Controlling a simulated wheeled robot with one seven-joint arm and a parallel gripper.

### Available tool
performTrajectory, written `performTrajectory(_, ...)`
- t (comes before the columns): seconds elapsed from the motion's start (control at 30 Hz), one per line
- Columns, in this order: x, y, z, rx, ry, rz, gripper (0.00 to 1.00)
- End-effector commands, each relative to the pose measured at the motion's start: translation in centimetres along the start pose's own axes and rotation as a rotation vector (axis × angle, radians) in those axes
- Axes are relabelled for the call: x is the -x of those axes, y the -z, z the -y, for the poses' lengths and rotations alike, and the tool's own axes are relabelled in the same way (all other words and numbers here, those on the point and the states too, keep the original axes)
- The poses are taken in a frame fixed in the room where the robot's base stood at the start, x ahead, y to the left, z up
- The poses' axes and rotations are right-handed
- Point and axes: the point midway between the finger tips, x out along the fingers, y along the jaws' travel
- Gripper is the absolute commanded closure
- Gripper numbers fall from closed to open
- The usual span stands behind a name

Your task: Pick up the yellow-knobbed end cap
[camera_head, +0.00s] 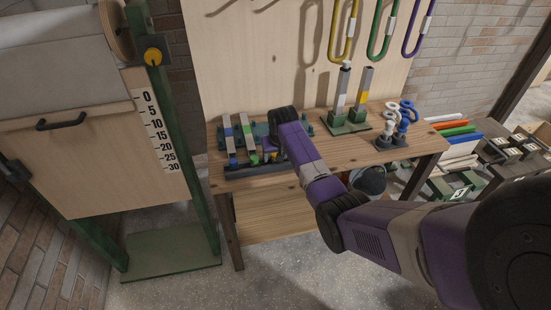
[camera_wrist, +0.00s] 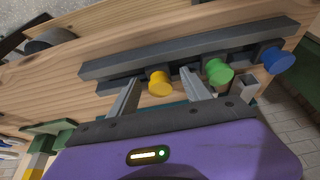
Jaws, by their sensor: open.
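The yellow-knobbed end cap (camera_wrist: 160,84) sits in a dark grey rack (camera_wrist: 190,48) on the wooden bench, in the wrist view. My gripper (camera_wrist: 155,85) is open, with one finger on each side of the yellow knob. I cannot tell whether the fingers touch it. In the head view my gripper (camera_head: 275,150) is over the rack (camera_head: 262,168), and the yellow knob (camera_head: 273,154) shows only as a small spot beside it. A green-knobbed cap (camera_wrist: 218,71) is just right of the right finger. A blue-knobbed cap (camera_wrist: 278,61) is farther right.
A green block with two upright posts (camera_head: 346,123) and a stand with white and blue rings (camera_head: 392,140) are to the right.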

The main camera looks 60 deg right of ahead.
Motion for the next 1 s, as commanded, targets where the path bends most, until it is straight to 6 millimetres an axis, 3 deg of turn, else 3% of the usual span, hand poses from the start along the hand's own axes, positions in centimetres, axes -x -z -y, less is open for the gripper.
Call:
performTrajectory(0.17,0.0,0.0,0.0,0.000,0.000,0.000,0.44)
performTrajectory(0.4,0.0,0.0,0.0,0.000,0.000,0.000,0.91)
performTrajectory(0.47,0.0,0.0,0.0,0.000,0.000,0.000,1.00)
performTrajectory(0.8,0.2,0.1,0.0,0.001,0.001,-0.001,1.00)
performTrajectory(1.0,1.8,0.8,0.1,0.001,0.001,-0.003,1.00)
